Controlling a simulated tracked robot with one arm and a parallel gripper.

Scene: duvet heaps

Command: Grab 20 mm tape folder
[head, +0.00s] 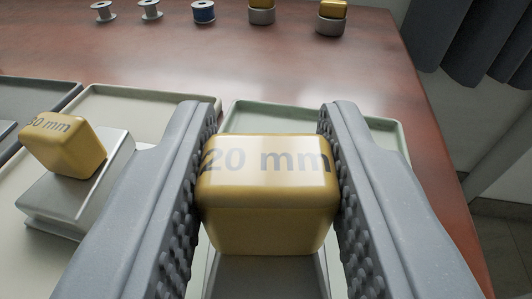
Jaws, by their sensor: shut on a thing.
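The 20 mm tape folder is a yellow block (266,205) with rounded edges and "20 mm" printed on its top. It is in the middle of the head view, between the two ridged grey fingers of my gripper (268,185). The fingers press on its left and right sides, so my gripper is shut on it. A grey surface shows just below the block. Whether the block rests on it or is lifted clear of it, I cannot tell.
A yellow "30 mm" block (65,146) sits tilted on a pale grey block (82,185) at left. A pale tray (130,91) and a green-rimmed tray (270,106) lie behind. Several spools and yellow-topped pieces line the back of the reddish table (240,60). Its right edge drops to the floor.

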